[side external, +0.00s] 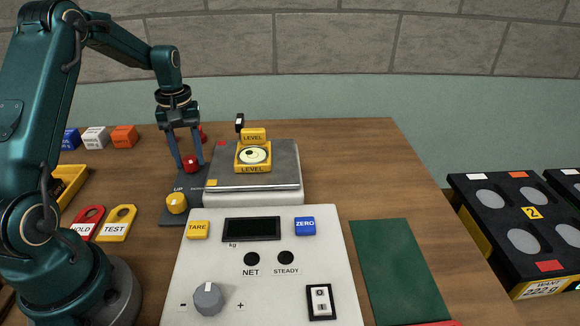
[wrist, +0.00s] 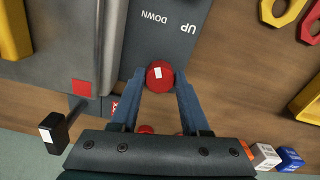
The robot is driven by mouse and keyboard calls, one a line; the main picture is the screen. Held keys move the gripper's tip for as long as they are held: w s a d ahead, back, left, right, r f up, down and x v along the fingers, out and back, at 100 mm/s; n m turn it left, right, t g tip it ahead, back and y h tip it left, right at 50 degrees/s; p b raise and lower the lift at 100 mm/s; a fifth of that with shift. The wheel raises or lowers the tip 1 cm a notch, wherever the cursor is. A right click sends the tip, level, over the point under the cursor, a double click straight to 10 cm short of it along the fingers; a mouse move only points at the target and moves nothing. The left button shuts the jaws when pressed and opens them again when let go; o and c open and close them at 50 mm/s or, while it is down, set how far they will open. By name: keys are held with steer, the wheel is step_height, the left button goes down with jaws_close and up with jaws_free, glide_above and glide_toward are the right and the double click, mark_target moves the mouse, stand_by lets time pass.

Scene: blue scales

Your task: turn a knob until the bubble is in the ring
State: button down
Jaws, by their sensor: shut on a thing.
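My gripper (side external: 188,168) points down at the left side of the scale and is shut on a red knob (side external: 191,163). In the wrist view the red knob (wrist: 160,74), with a white mark on top, sits between the blue fingertips (wrist: 161,86). A yellow knob (side external: 176,204) stands nearer the camera, on the same grey plate (side external: 196,182) marked UP. The round bubble level (side external: 253,155) sits in a yellow holder on the scale's metal pan (side external: 283,163). Its vial is pale green with a dark ring; the bubble is too small to place surely against the ring.
The white console (side external: 210,260) has a dark display (side external: 251,229) and a grey dial (side external: 208,299). A small black post (side external: 240,123) stands behind the level. Red and yellow tags (side external: 118,222) and coloured blocks (side external: 124,136) lie left. A green mat (side external: 400,270) lies right.

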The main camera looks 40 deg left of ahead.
mark_target(191, 160)
steer(key=shift+n, duration=2.3)
steer(key=shift+c, duration=1.9)
jaws_free()
steer(key=shift+r, duration=2.65)
steer(key=shift+w+d, duration=0.1)
